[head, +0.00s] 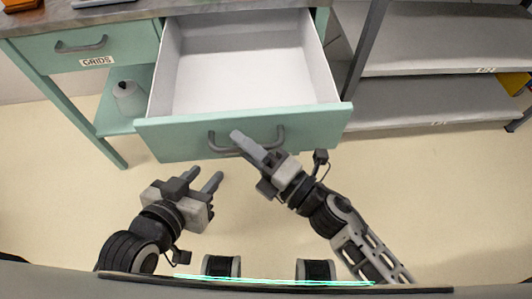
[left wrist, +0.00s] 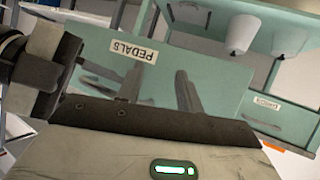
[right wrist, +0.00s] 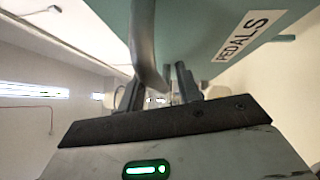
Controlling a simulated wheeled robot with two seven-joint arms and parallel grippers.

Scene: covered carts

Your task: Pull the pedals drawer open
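The pedals drawer (head: 165,140) is a teal-fronted drawer standing far out of its cart, its white inside empty. Its PEDALS label shows in the left wrist view (left wrist: 133,50) and the right wrist view (right wrist: 249,35). Its grey bar handle (head: 219,143) also shows in the right wrist view (right wrist: 143,35). My right gripper (head: 252,148) is at this handle with its fingers apart; I cannot tell whether they touch the bar. My left gripper (head: 203,180) is open and empty, in front of and below the drawer front, to the left of the right gripper.
A shut GRIDS drawer (head: 120,50) with its own handle is at the left. A white container (head: 128,97) stands on the shelf below it. Grey shelving (head: 420,105) stands at the right. The floor (head: 60,215) in front is clear.

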